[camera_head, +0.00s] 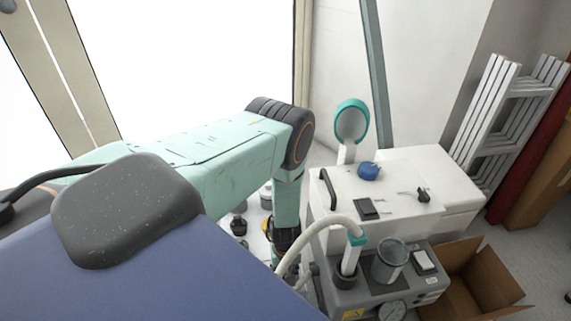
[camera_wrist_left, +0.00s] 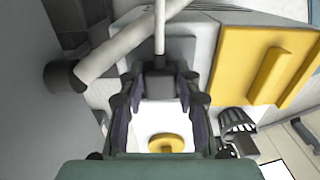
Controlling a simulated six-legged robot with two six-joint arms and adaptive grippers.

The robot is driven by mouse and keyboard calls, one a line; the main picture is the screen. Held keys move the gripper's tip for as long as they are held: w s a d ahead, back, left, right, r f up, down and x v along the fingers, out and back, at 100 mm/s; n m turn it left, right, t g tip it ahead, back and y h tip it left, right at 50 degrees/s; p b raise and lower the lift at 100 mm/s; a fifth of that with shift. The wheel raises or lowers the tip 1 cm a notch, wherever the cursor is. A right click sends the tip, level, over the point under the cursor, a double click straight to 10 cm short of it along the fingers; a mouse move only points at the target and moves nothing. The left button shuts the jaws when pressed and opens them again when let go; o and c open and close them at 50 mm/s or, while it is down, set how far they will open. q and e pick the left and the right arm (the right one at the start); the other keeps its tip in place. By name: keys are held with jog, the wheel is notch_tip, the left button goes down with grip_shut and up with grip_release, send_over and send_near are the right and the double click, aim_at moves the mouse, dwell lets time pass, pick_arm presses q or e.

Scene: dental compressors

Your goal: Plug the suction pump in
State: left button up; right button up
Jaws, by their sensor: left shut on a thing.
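The suction pump (camera_head: 345,297) is a grey unit with a clear jar (camera_head: 390,262), a round gauge and a pale hose (camera_head: 335,222) with a teal fitting. It stands at the lower right of the head view. My left arm reaches down beside it, and my left gripper (camera_head: 283,240) is partly hidden there by my own arm. In the left wrist view my left gripper (camera_wrist_left: 160,85) is shut on a dark plug (camera_wrist_left: 157,83) with a pale cable (camera_wrist_left: 159,30) running upward. No socket can be made out clearly. My right gripper is in neither view.
A white cabinet (camera_head: 400,190) stands behind the pump. An open cardboard box (camera_head: 470,290) is to its right, and folded ladders (camera_head: 505,120) lean at the far right. The left wrist view shows a yellow panel (camera_wrist_left: 240,60), a thick pale pipe (camera_wrist_left: 115,50) and a dark slotted basket (camera_wrist_left: 238,130).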

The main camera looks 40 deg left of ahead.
pick_arm(q)
jog(key=shift+f+b, duration=0.3)
jog(key=shift+f, duration=0.05)
jog(key=o, duration=1.2)
jog(key=shift+r, duration=0.1)
